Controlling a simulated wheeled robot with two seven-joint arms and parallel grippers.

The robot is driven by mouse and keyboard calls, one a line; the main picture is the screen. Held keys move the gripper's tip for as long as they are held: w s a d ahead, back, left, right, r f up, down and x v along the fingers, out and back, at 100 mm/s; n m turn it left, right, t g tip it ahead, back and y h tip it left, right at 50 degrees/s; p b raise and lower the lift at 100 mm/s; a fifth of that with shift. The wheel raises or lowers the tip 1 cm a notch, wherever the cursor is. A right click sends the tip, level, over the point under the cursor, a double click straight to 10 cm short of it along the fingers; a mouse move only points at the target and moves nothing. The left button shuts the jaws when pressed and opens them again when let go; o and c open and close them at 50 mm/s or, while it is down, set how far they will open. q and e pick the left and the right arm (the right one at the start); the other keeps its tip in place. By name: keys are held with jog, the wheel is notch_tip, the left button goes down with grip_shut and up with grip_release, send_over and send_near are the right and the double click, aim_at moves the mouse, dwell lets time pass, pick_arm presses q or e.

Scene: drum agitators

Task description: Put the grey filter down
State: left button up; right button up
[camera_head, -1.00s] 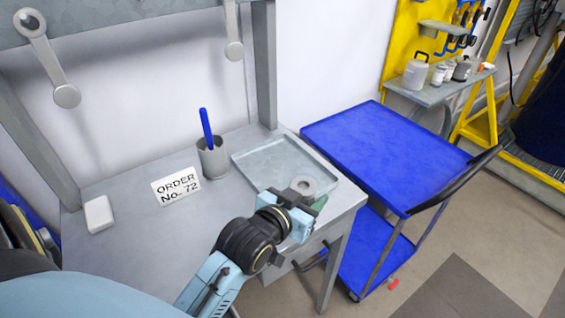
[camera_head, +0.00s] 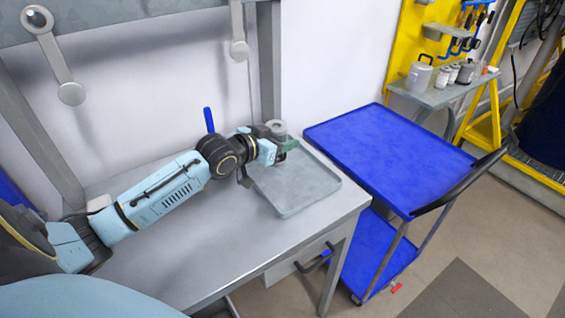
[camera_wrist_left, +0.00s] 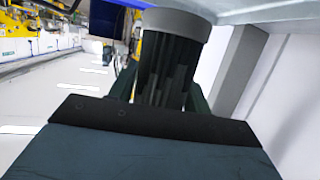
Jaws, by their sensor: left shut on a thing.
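The grey filter (camera_head: 277,127) is round, with a grey top and a dark lower part. My left gripper (camera_head: 284,145) is shut on it near the back of the grey tray (camera_head: 300,200). In the left wrist view the filter (camera_wrist_left: 176,30) fills the space between the fingers, its ribbed dark body below a grey cap. The head view does not clearly show whether the filter touches the tray. The tray lies on the workbench and its visible floor is bare. My right gripper is not in view.
My left arm hides the order card and most of the cup with the blue pen (camera_head: 209,120). A blue cart (camera_head: 385,150) with a bare top stands right of the workbench (camera_head: 190,260). A small shelf (camera_head: 440,92) with several containers is farther back.

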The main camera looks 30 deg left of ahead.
pick_arm(q)
jog(key=shift+f+b, duration=0.35)
jog(key=shift+f, duration=2.5)
jog(key=shift+f, duration=0.15)
jog(key=o, duration=1)
jog(key=shift+c, duration=0.2)
jog(key=shift+s+r, duration=0.15)
jog(key=shift+r, duration=0.1)
jog(key=p+v, duration=1)
jog(key=v, duration=0.1)
jog(key=shift+s+p, duration=0.3)
jog(key=shift+s, duration=0.05)
